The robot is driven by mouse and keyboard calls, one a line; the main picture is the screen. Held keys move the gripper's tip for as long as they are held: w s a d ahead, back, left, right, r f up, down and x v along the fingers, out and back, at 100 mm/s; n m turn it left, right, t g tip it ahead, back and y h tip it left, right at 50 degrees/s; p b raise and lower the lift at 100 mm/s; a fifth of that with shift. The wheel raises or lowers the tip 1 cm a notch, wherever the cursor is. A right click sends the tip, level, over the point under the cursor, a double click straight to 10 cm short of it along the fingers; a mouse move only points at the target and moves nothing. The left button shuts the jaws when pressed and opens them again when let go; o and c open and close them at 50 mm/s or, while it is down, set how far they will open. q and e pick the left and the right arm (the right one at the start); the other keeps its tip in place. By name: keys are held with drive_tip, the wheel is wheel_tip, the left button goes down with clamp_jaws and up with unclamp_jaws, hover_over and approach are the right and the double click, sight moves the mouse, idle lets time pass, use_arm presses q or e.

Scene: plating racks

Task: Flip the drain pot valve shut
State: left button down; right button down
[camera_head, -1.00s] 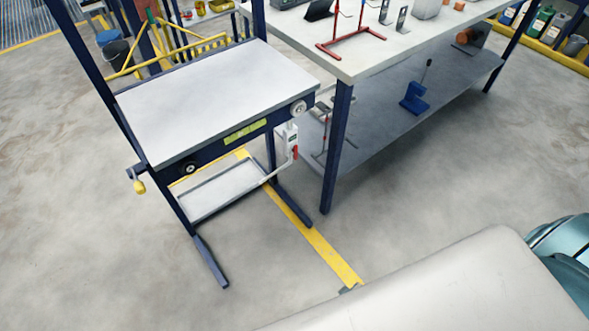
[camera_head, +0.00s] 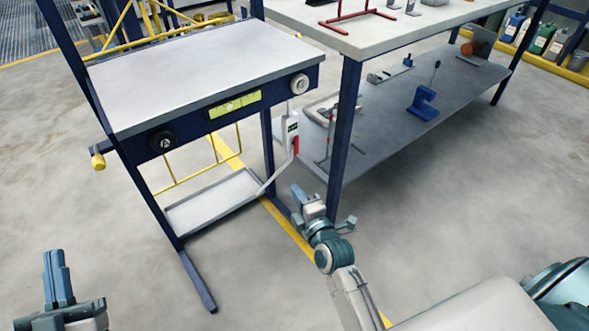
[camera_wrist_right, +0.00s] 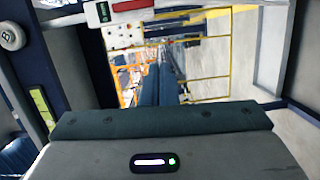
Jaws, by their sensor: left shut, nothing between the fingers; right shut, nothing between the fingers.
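The drain pot valve (camera_head: 291,128) is a white box on a pipe under the right end of the workbench. Its red lever (camera_head: 295,145) hangs at the lower right of the box. The white box (camera_wrist_right: 103,13) and red lever (camera_wrist_right: 132,5) also show at the top edge of the right wrist view, cut off by the frame. My right gripper (camera_head: 298,192) is shut and empty, below the valve and apart from it. My left gripper (camera_head: 56,272) is shut and empty at the lower left, far from the valve.
The workbench (camera_head: 200,75) has a round white dial (camera_head: 299,84), a black knob (camera_head: 163,140) and a lower tray (camera_head: 212,202). A larger table (camera_head: 390,37) with a dark leg (camera_head: 343,135) stands close right of the valve. The floor in front is clear.

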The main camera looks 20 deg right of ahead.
sight(295, 144)
use_arm(q)
drive_tip(key=shift+s+r+t, duration=0.3)
drive_tip(key=shift+s+r, duration=0.2)
drive_tip(key=shift+r, duration=0.3)
use_arm(e)
drive_tip(key=shift+r, duration=0.65)
drive_tip(key=shift+w+n, duration=0.1)
drive_tip(key=shift+n, duration=0.2)
